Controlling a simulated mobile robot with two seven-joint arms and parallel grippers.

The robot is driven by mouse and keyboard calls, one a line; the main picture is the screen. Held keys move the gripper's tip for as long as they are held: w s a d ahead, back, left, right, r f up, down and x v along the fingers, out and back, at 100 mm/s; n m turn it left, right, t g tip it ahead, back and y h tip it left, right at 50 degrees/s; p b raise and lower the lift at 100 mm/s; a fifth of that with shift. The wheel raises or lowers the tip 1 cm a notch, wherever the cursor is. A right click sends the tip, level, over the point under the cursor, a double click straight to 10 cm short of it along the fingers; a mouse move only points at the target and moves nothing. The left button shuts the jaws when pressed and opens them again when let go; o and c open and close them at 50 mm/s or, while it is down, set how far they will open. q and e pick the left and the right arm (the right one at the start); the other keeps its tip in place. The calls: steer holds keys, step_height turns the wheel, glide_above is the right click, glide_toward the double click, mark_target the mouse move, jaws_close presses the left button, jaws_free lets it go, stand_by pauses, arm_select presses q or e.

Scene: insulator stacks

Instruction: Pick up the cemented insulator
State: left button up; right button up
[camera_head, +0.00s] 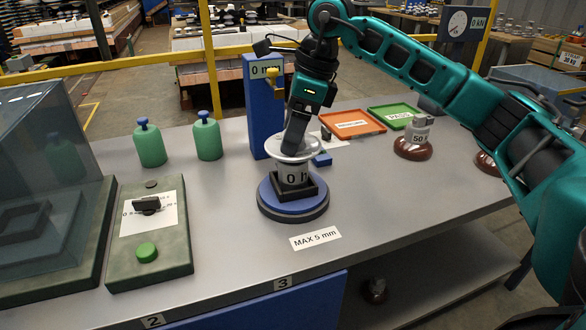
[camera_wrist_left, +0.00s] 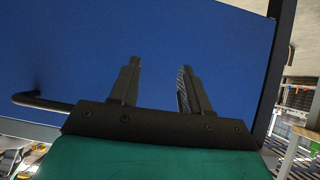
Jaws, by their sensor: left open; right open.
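The insulator (camera_head: 274,150) has a pale disc and a grey lower part with dark print. It stands upright in a black square seat on a round blue base (camera_head: 265,196) on the bench. I take it to be the cemented one. My right gripper (camera_head: 291,146) reaches down onto it from above, fingers at the disc. It is open, and its fingertips are partly hidden, so contact is unclear. My left gripper (camera_wrist_left: 155,88) shows only in the left wrist view, open and empty, in front of a blue panel (camera_wrist_left: 150,45).
A blue upright post (camera_head: 260,120) stands just behind the insulator. Green bottles (camera_head: 151,148), a control box (camera_head: 150,262) with a green button, and a glass case (camera_head: 40,170) are left. Orange (camera_head: 352,123) and green (camera_head: 397,116) trays and a brown insulator (camera_head: 413,148) are right.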

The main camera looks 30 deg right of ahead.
steer(key=shift+c, duration=0.2)
jaws_close()
stand_by(0.5)
steer(key=shift+r, duration=0.2)
